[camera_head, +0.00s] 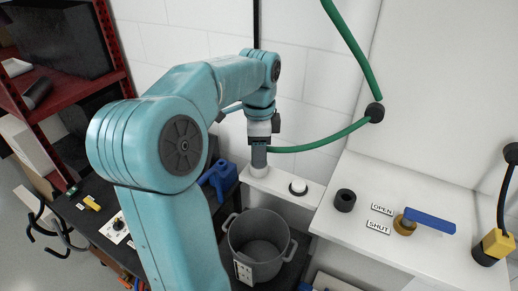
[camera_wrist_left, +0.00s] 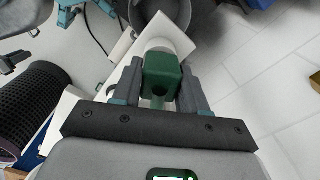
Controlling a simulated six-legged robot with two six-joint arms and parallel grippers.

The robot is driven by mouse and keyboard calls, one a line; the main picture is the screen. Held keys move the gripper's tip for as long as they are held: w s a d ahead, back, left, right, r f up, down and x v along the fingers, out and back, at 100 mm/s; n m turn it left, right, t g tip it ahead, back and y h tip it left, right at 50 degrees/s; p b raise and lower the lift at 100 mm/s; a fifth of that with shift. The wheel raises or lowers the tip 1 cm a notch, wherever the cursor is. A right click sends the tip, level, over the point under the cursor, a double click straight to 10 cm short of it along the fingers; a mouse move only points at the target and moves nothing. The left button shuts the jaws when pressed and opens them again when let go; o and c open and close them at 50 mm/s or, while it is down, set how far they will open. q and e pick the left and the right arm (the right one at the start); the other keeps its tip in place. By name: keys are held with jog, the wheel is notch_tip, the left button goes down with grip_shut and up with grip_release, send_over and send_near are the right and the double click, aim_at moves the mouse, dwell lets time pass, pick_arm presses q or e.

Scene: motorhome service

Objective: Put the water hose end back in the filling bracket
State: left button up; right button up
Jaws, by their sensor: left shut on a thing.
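The green water hose (camera_head: 325,142) hangs from above, passes a dark round holder on the wall and runs left to my left gripper (camera_head: 259,148). My left gripper is shut on the green hose end (camera_wrist_left: 160,72), which shows between the two grey fingers in the wrist view. A grey upright cylinder (camera_head: 259,160) shows just below the gripper, above a white ledge (camera_head: 272,190). I cannot tell whether this ledge is the filling bracket, or whether the hose end touches it. A pale round part (camera_wrist_left: 163,32) lies beyond the hose end. My right gripper is not in view.
A grey pot (camera_head: 258,240) stands below the ledge. A white counter at right holds a black ring (camera_head: 345,200), OPEN and SHUT labels, a blue-handled valve (camera_head: 430,220) and a yellow connector (camera_head: 497,243). A dark bench with a blue tool (camera_head: 217,178) stands at left.

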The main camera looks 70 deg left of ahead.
pick_arm(q)
jog(key=shift+f, duration=0.35)
jog(key=o, duration=1.2)
jog(key=shift+r, duration=0.1)
notch_tip(320, 180, up, 16)
jog(key=p, duration=0.3)
jog(key=shift+r, duration=0.15)
jog(key=shift+s, duration=0.15)
